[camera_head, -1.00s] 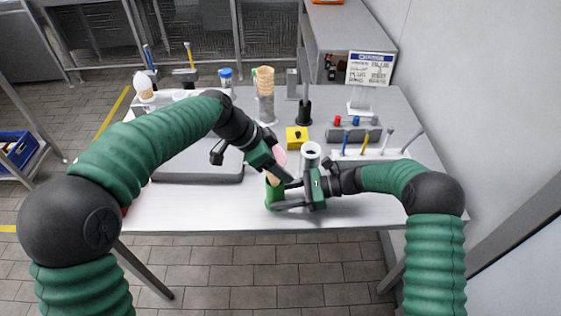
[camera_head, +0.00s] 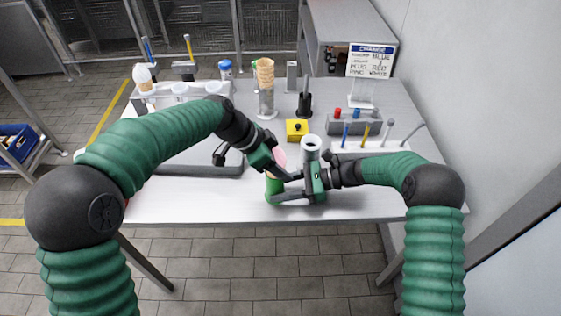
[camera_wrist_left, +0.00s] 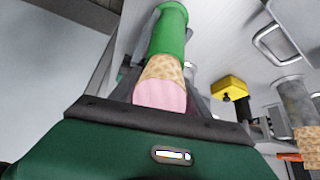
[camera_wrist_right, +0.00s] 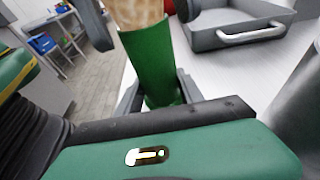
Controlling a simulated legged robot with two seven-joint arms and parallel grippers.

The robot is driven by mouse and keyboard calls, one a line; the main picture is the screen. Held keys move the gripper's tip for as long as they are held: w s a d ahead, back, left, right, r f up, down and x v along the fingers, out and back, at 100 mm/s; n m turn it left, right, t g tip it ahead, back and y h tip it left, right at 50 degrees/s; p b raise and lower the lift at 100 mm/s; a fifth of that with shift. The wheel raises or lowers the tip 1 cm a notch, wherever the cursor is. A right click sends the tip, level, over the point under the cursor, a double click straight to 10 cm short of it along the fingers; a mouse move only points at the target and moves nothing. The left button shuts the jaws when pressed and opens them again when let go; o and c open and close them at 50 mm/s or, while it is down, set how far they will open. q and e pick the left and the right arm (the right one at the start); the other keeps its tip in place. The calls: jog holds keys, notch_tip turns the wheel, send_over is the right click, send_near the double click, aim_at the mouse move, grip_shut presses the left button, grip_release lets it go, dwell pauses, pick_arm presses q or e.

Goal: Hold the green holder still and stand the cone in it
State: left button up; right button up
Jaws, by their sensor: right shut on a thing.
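The green holder (camera_head: 274,188) stands near the table's front edge, and shows large in the right wrist view (camera_wrist_right: 153,60). My right gripper (camera_head: 277,193) is shut on it low down, a finger on each side. The cone, with a waffle body (camera_wrist_left: 163,68) and pink top (camera_wrist_left: 160,95), stands upright with its narrow end inside the holder's mouth. Its pink top also shows in the head view (camera_head: 279,157). My left gripper (camera_head: 284,172) is around the cone; in the right wrist view its fingers stand apart on either side. The cone's tip is hidden in the holder.
A grey tray (camera_head: 200,170) lies left of the holder. A metal cylinder (camera_head: 311,150) and yellow box (camera_head: 297,129) stand behind my right gripper. A stack of waffle cones (camera_head: 265,75) is farther back. The table's front right is clear.

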pick_arm(q)
jog(key=o, duration=0.5)
jog(key=v, duration=1.2)
jog(key=shift+w, duration=0.15)
pick_arm(e)
jog(key=o, duration=1.7)
